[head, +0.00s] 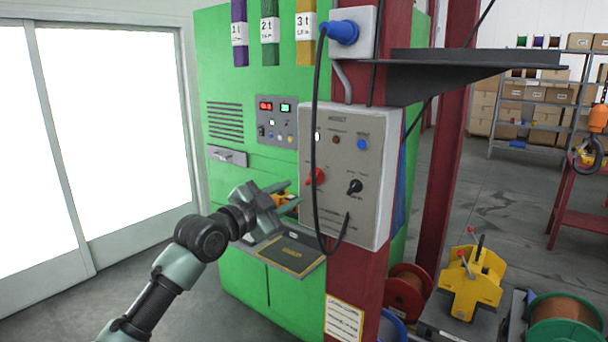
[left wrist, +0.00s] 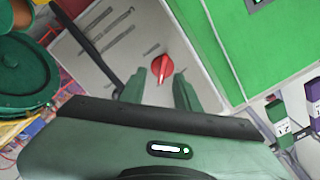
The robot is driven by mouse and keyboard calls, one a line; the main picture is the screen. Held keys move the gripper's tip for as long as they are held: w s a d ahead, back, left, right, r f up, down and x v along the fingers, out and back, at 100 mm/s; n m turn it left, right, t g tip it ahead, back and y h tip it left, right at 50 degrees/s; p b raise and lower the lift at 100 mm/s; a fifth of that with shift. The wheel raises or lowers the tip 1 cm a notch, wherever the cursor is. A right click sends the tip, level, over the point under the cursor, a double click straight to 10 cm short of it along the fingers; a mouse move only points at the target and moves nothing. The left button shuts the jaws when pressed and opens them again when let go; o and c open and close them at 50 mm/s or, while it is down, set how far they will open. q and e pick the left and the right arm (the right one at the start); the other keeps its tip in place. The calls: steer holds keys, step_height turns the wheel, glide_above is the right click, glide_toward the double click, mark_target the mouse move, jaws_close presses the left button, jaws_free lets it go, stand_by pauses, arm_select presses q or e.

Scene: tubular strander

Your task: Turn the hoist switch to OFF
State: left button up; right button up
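The grey hoist panel (head: 336,225) is fixed on a dark red post. It carries a red rotary switch (head: 316,177) at lower left and a black rotary knob (head: 355,187) to its right. Their small labels are too blurred to read, so I cannot tell which setting the red switch points to. My left gripper (head: 288,195) is just left of the panel, its fingers pointing toward the red switch. In the left wrist view the gripper (left wrist: 160,88) is open and empty, with the red switch (left wrist: 162,69) ahead between its fingertips, apparently apart from them. My right gripper is out of view.
A black cable (head: 315,130) loops from the blue plug (head: 343,32) down across the panel's front. A dark shelf (head: 470,62) juts out above right. The green cabinet (head: 225,180) stands behind my gripper, with an open ledge (head: 285,252) below.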

mark_target(311, 179)
arm_select(q)
steer(key=x, duration=0.2)
steer(key=r+p+x, duration=0.1)
steer(key=x, duration=0.1)
steer(key=p+x, duration=0.1)
steer(key=x, duration=0.2)
steer(key=shift+s+d+r, duration=0.1)
steer(key=shift+d+r, duration=0.15)
steer(key=shift+w+d+f, duration=0.1)
steer(key=shift+w, duration=0.2)
jaws_close()
